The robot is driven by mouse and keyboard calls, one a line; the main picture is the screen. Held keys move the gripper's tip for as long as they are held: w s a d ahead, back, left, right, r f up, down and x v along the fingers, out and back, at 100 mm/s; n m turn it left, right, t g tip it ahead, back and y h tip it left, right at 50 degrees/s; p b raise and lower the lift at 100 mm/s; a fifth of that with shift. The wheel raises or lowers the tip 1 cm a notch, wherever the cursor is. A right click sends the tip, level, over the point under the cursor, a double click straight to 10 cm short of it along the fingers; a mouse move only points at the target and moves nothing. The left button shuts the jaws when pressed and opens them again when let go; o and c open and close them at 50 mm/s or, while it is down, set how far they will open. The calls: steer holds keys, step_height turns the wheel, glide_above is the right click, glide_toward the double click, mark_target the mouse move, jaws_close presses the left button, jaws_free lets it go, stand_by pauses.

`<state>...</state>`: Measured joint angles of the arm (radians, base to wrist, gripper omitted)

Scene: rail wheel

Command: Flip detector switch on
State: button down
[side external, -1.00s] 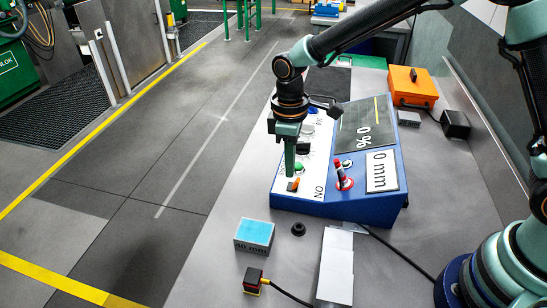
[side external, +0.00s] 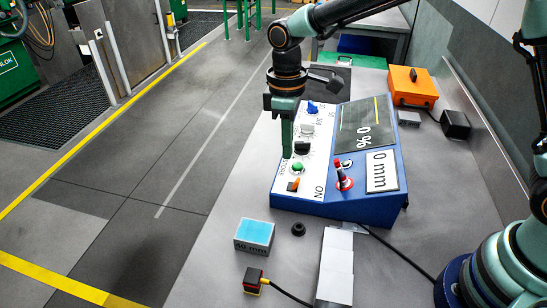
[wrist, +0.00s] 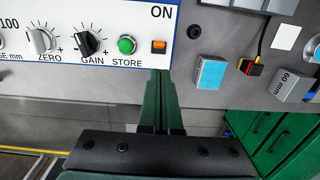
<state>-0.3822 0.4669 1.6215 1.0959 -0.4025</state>
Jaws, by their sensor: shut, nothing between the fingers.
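The detector's blue console (side external: 335,208) stands on the bench with a white sloped control panel. An orange rocker switch (side external: 293,185) sits at its near left corner, beside the word ON. It also shows in the wrist view (wrist: 159,46), bright orange in a dark frame; I cannot tell which way it is tipped. My gripper (side external: 287,156) is shut and empty, pointing down above the panel's left edge, near the green STORE button (side external: 297,167). In the wrist view the closed fingers (wrist: 160,74) end just below the panel edge, apart from the switch.
GAIN and ZERO knobs (wrist: 88,40) line the panel beside the button. A red-topped probe (side external: 344,178) stands on the console. A blue-topped block (side external: 254,232), a black ring (side external: 298,229) and a cabled red-yellow piece (side external: 253,276) lie in front. An orange case (side external: 413,86) is behind.

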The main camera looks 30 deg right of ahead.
steer(key=shift+s+d+r, duration=0.45)
steer(key=shift+r, duration=0.2)
steer(key=shift+s+d+r, duration=0.4)
steer(key=shift+r, duration=0.3)
steer(key=shift+s+d+r, duration=0.45)
steer(key=shift+r, duration=0.2)
steer(key=s+d+r+m+t, duration=0.3)
steer(key=s+d+m, duration=0.1)
steer(key=d, duration=0.3)
steer(key=s+d+r+m+t, duration=0.3)
steer(key=s+d+m, duration=0.2)
steer(key=s+d, duration=0.1)
steer(key=shift+d+r, duration=0.4)
steer(key=shift+d, duration=0.05)
